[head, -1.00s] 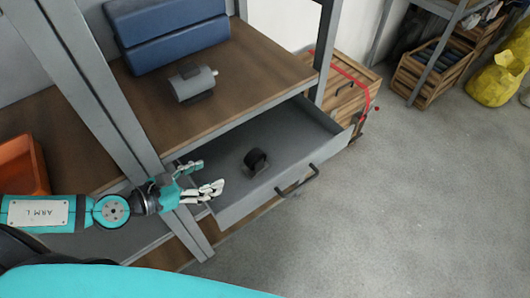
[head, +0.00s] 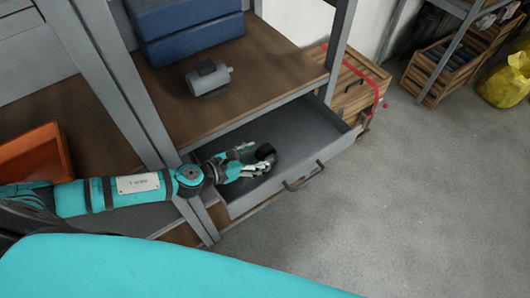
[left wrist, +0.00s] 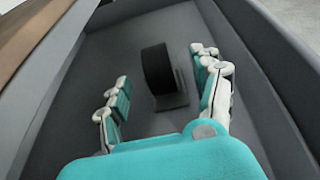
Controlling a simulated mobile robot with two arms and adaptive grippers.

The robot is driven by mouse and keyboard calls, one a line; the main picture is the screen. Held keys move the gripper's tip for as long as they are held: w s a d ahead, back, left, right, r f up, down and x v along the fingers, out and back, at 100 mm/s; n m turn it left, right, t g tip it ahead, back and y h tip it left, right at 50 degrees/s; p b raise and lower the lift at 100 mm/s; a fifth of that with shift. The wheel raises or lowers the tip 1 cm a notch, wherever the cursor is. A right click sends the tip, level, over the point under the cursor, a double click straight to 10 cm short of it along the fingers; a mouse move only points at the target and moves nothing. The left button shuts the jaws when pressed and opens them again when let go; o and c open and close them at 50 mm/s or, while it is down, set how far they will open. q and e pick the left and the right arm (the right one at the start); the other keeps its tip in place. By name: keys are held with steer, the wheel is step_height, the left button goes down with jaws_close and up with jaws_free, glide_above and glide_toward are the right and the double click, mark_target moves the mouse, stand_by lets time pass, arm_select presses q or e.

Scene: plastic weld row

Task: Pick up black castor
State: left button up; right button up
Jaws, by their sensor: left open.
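The black castor (head: 265,153) sits in the open grey drawer (head: 310,128), with its wheel up and its plate on the drawer floor. In the left wrist view the castor (left wrist: 158,72) stands ahead, in the gap between the fingers. My left gripper (head: 256,159) is inside the drawer, open, its fingertips close by the castor. In the left wrist view the fingers of the left gripper (left wrist: 163,82) are spread on either side, with a gap to the wheel. I cannot tell whether any finger touches it. My right gripper is not in view.
The drawer's front wall with its dark handle (head: 304,176) lies to the right of the gripper. A wooden shelf (head: 270,75) with a grey motor (head: 208,77) and blue boxes (head: 185,25) is above the drawer. A grey upright post (head: 105,85) stands left. An orange bin (head: 35,155) sits at far left.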

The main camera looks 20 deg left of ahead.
mark_target(258, 155)
arm_select(q)
steer(key=x, duration=0.3)
steer(key=shift+w+d+f, duration=0.1)
steer(key=shift+w+d, duration=0.05)
steer(key=shift+w, duration=0.05)
jaws_close()
